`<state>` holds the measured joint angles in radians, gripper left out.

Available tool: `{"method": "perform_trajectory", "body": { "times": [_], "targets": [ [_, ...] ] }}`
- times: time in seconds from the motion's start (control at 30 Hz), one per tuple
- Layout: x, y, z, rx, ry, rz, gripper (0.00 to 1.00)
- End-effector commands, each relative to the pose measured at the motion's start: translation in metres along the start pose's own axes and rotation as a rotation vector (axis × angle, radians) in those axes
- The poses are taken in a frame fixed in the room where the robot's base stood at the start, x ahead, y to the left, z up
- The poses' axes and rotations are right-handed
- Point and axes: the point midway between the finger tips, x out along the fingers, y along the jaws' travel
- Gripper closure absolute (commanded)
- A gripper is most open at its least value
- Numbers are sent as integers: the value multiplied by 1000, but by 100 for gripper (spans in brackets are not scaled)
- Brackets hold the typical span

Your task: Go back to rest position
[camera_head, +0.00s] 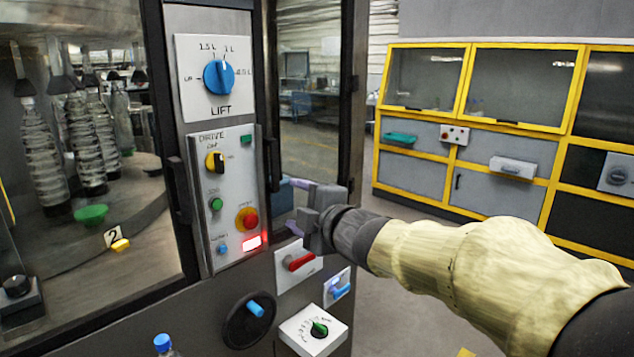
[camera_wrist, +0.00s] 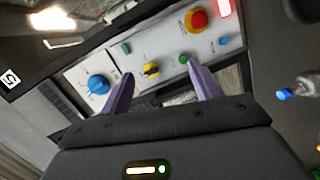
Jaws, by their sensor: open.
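My gripper (camera_head: 296,207) is at the right side of the control panel in the head view, its fingers toward the machine. In the wrist view, the two purple fingers of my gripper (camera_wrist: 163,88) stand wide apart with nothing between them. The drive panel (camera_head: 233,180) carries a yellow selector (camera_head: 215,162), a green button (camera_head: 216,204), a red emergency button (camera_head: 247,220) and a lit red lamp (camera_head: 252,243). Above it is the blue LIFT knob (camera_head: 219,76). I cannot tell from the head view how close the fingers are to the panel.
A blue-capped bottle (camera_head: 164,345) is at the bottom. Yellow-framed cabinets (camera_head: 470,45) stand behind; open floor lies between.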

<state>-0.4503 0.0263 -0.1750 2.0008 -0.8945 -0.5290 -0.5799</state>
Motion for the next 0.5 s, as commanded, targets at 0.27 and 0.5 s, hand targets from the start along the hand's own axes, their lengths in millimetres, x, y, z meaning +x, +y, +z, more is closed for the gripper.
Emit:
{"method": "perform_trajectory", "body": {
  "times": [0.27, 0.5],
  "targets": [
    [-63, -113, 112, 577, -495, -171, 37],
    [-150, -219, 148, 1056, -918, -281, 37]
  ]
}}
